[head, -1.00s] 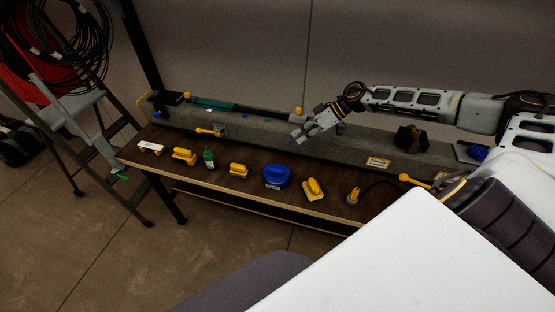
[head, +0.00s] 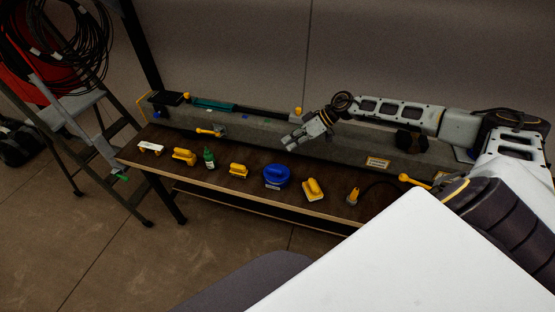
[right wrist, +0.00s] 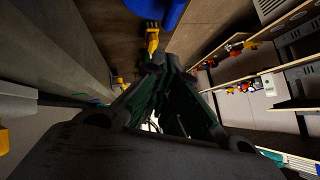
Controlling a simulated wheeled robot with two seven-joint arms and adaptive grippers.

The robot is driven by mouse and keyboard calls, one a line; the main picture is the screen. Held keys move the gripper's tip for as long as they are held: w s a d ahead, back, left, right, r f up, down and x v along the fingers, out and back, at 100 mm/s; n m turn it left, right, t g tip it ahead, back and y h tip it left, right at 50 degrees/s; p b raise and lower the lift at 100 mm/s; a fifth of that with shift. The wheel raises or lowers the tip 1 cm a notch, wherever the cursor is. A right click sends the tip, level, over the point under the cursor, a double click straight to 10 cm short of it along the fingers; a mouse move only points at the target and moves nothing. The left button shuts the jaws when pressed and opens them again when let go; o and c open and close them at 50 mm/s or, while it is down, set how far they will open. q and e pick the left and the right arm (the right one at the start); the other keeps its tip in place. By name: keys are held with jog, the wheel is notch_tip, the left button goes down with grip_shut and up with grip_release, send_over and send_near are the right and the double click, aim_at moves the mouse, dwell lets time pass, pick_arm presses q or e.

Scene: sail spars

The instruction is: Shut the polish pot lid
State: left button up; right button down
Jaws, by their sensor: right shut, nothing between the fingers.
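The polish pot appears to be the round blue pot (head: 277,177) with a pale label on its front, on the dark bench to the right of the middle. Its position is too small and dark in the picture to tell how its lid stands. Part of a blue round thing, likely the pot, shows at the top of the right wrist view (right wrist: 172,12). My right gripper (head: 288,144) is shut and empty, above the back of the bench, behind the pot and apart from it. Its fingers show close together in the right wrist view (right wrist: 165,64). My left gripper is not in view.
On the bench (head: 215,182) stand a green bottle (head: 209,157), yellow-handled tools (head: 238,170), a yellow-handled block (head: 313,189) to the pot's right and a corded yellow tool (head: 353,196). A grey raised ledge (head: 262,124) runs behind. A stepladder (head: 97,125) stands left.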

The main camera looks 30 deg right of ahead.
aim_at(276, 169)
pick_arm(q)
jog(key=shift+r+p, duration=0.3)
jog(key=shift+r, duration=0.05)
pick_arm(e)
jog(key=shift+w+a+f, duration=0.15)
jog(key=shift+a+f, duration=0.65)
jog(key=shift+f, duration=0.45)
jog(key=shift+w+a+f, duration=0.2)
jog(key=shift+a+f, duration=0.65)
jog(key=shift+f, duration=0.35)
jog(key=shift+w+a+f, duration=0.15)
jog(key=shift+a+f, duration=0.65)
jog(key=shift+f, duration=0.45)
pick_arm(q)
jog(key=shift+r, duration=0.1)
